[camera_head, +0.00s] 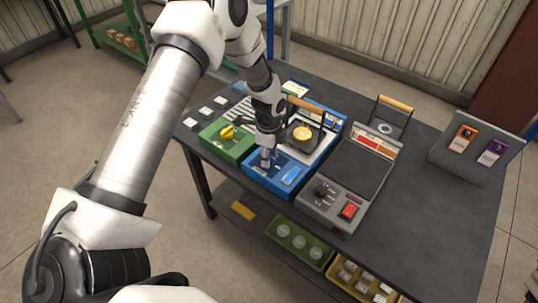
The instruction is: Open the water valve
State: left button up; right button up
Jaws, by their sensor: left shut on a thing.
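The blue box (261,178) on the table's front edge appears to be the water valve unit. It has a light blue label (291,176). My left gripper (267,157) points down onto the box's top and is shut on its handle, which the fingers mostly hide. How far the handle is turned cannot be told. My right gripper is not in view.
A green box (236,150) with a yellow knob (227,132) stands just left. Behind is a pan-like part with a wooden handle (305,104). A grey control unit (335,212) with a red switch (348,211) stands right.

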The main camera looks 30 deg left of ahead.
pick_arm(q)
jog(key=o, duration=1.1)
jog(key=shift+o, duration=0.2)
notch_tip(320, 180, up, 12)
jog(key=shift+f, duration=0.1)
